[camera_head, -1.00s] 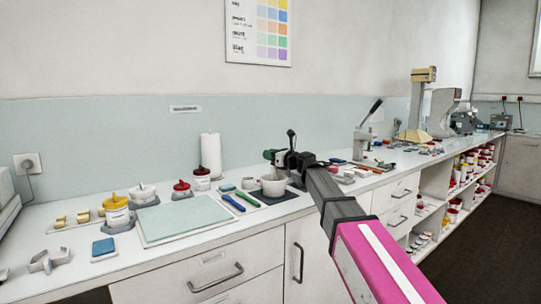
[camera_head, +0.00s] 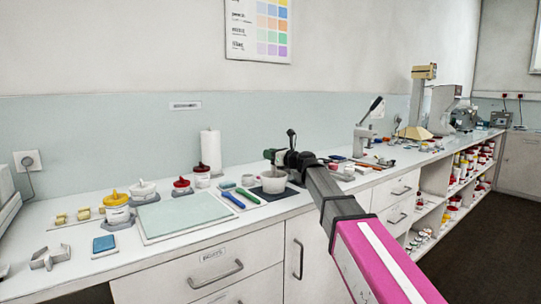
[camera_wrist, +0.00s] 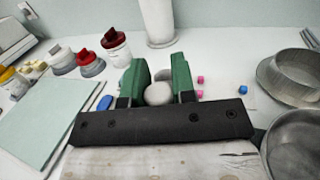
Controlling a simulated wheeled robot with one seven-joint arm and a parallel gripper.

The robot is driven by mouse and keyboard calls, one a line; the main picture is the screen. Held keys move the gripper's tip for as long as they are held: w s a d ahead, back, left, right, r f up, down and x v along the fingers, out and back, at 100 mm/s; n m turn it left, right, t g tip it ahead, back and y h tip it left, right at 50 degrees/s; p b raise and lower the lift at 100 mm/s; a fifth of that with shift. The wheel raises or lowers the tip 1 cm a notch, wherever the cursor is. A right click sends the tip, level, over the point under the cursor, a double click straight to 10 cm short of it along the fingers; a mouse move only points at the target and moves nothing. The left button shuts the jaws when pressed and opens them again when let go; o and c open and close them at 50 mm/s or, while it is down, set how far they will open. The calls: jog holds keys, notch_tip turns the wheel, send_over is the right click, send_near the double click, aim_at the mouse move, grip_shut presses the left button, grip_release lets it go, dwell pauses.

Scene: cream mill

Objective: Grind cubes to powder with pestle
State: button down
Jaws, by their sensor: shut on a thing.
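My gripper (camera_head: 272,154) is above the light grey mortar (camera_head: 274,184), which stands on a dark mat on the bench. Its green fingers (camera_wrist: 159,86) are shut on the pestle (camera_wrist: 158,94), whose pale rounded end shows between them in the wrist view. The rest of the pestle is hidden, and I cannot tell whether it touches the mortar's inside. In the wrist view, a pink cube (camera_wrist: 200,79), a second pink cube (camera_wrist: 199,94) and a blue cube (camera_wrist: 249,89) show on a pale surface right of the fingers. The mortar's contents are hidden in the head view.
A pale green board (camera_head: 186,214) lies left of the mortar, with a blue tool (camera_head: 232,200) and a green tool (camera_head: 248,195) between them. Red-lidded jars (camera_head: 182,187) and a paper roll (camera_head: 211,152) stand behind. Grey round dishes (camera_wrist: 288,75) are at right in the wrist view.

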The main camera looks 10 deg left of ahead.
jog(key=shift+f, duration=0.15)
dwell(0.4)
jog(key=shift+s+d, duration=0.1)
jog(key=shift+s, duration=0.05)
jog(key=shift+s+d, duration=0.4)
jog(key=shift+d, duration=0.2)
jog(key=shift+w+d+r, duration=0.15)
jog(key=shift+w+r, duration=0.1)
jog(key=shift+w, duration=0.55)
jog(key=shift+s+a+f, duration=0.15)
jog(key=shift+s+a, duration=0.35)
jog(key=shift+s, duration=0.1)
jog(key=shift+s+a+f, duration=0.15)
jog(key=shift+s+a, duration=0.35)
jog(key=shift+s, duration=0.1)
